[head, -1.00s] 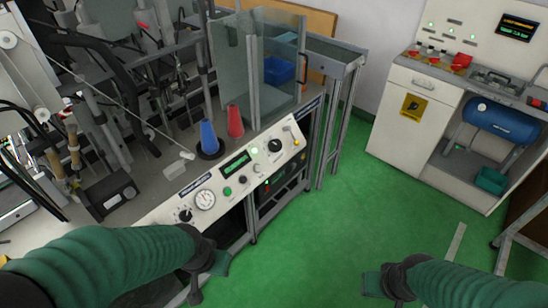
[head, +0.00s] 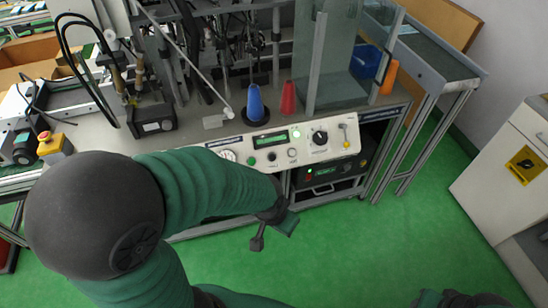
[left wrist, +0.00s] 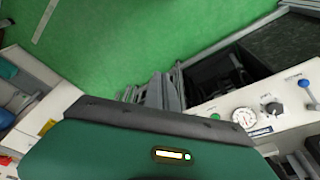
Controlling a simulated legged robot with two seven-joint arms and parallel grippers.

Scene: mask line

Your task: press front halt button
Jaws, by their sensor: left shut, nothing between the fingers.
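A yellow box (head: 55,150) with a red mushroom button (head: 44,136) on top stands at the far left of the machine bench in the head view. The white control panel (head: 330,147) on the bench's front edge carries a green button (head: 251,161), a dark button (head: 271,157) and a black knob (head: 320,137). I cannot tell which of these is the front halt button. My left gripper (head: 274,232) is shut and empty, in front of and below the panel, apart from it. The left wrist view shows part of the panel (left wrist: 258,112). My right gripper (head: 460,299) is partly cut off at the bottom right.
A blue cone (head: 256,103) and a red cone (head: 289,98) stand behind the panel, beside a clear guard (head: 337,60). A roller conveyor (head: 433,70) runs at the right. A white cabinet (head: 510,160) stands farther right. Green floor (head: 370,240) lies open in front.

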